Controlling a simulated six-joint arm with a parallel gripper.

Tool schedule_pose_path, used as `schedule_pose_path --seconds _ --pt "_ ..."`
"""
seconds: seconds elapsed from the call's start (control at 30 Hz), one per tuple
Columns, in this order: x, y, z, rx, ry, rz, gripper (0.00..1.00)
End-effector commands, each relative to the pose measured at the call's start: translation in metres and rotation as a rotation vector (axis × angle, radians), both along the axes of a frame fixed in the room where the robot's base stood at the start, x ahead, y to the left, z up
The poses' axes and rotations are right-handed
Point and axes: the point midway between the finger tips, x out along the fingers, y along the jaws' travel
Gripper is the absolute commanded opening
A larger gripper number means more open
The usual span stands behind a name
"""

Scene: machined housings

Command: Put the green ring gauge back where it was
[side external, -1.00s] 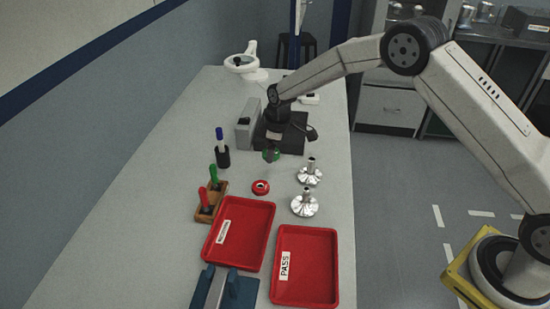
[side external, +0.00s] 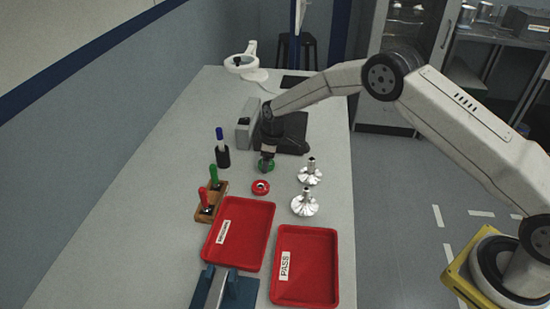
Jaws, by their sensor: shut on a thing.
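The green ring gauge (side external: 266,166) is at the tip of my gripper (side external: 267,160), which points down and is shut on it. The ring looks flat, at or just above the grey table top; I cannot tell whether it touches. It is just behind the red ring gauge (side external: 260,187), which lies on the table, with a small gap between them. The fingers hide part of the green ring.
Two silver flanged housings (side external: 310,174) (side external: 304,205) stand to the right. A wooden rack (side external: 211,205) with red and green handled tools and a pen cup (side external: 222,156) stand left. Red trays (side external: 240,234) (side external: 305,265) lie in front.

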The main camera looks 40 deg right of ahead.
Motion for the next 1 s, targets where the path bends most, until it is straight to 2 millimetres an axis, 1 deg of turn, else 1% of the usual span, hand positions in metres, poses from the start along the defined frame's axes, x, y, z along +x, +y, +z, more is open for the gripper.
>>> schedule_pose_path --seconds 0.47,0.5,0.57,0.87,1.0 --pt "0.0006 0.0000 -0.0049 0.001 -0.002 0.000 0.02" --pt "0.0003 0.0000 -0.0051 0.000 -0.001 0.000 0.81" --pt "0.0003 0.0000 -0.0050 0.000 -0.001 0.000 1.00" --pt "0.0002 0.0000 -0.0042 0.000 -0.001 0.000 1.00" --pt "0.0000 -0.0003 0.0002 0.000 -0.001 0.000 1.00"
